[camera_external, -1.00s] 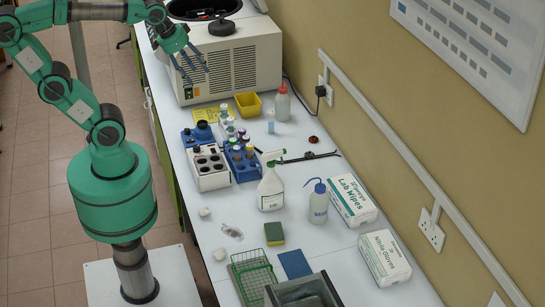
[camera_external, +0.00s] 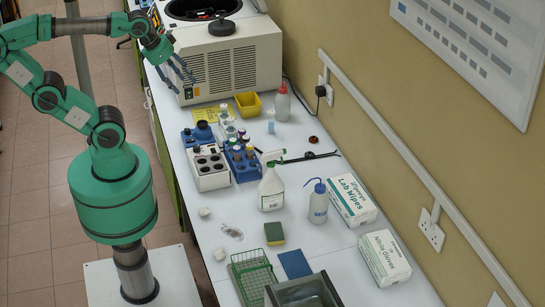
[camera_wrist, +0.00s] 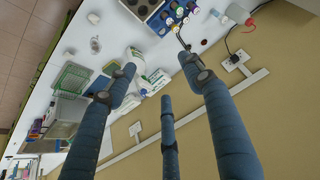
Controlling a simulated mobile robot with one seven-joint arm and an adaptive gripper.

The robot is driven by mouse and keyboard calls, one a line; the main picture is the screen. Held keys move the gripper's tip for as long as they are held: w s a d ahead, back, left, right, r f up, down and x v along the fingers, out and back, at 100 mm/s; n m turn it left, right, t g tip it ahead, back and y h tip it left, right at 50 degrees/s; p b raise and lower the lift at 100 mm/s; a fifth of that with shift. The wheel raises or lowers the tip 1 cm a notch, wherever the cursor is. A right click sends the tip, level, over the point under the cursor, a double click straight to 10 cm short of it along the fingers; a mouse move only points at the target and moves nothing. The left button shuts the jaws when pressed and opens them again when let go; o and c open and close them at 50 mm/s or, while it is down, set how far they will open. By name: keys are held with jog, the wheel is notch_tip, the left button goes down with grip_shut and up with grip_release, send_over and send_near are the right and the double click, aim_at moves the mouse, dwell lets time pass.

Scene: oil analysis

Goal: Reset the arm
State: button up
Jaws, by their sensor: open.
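My gripper (camera_external: 181,74) hangs in the air at the upper left of the external view, in front of the white centrifuge (camera_external: 228,62). Its blue-grey fingers are spread apart with nothing between them. In the wrist view the fingers of my gripper (camera_wrist: 163,85) are also wide apart and empty, with the bench and wall beyond them. My green arm reaches to it from the left, raised above the floor beside the bench.
The white bench (camera_external: 345,268) holds a blue tube rack (camera_external: 243,166), a white block with dark wells (camera_external: 208,168), a spray bottle (camera_external: 271,190), a wash bottle (camera_external: 319,205), a green wire basket (camera_external: 252,275) and a yellow bin (camera_external: 248,105). Open floor lies left.

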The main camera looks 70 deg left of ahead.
notch_tip(320, 180, down, 8)
jog(key=b, duration=0.7)
